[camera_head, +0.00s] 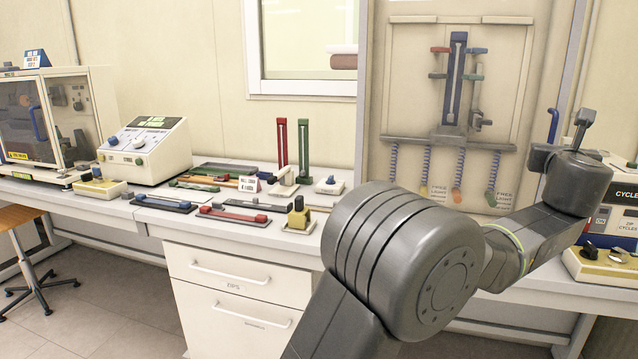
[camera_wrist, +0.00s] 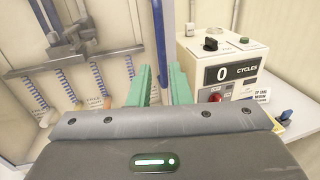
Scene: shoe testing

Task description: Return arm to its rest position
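My arm (camera_head: 400,265) reaches from the bottom middle of the head view to the right, with its elbow bent. Its wrist (camera_head: 577,185) is in front of the tall cabinet's right side. My gripper (camera_wrist: 160,88) shows in the wrist view as two green fingers set apart, with nothing seen held. In the head view the fingers are hidden behind the wrist. A blue upright bar (camera_wrist: 159,38) appears between and beyond the fingers; I cannot tell how far off it is.
A tester with a "0 CYCLES" display (camera_wrist: 236,73) stands right of the fingers. A panel with hanging springs (camera_head: 460,100) is behind my arm. The bench at left holds zips, a white console (camera_head: 145,150) and a glass-fronted machine (camera_head: 50,120). A stool (camera_head: 25,220) stands at far left.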

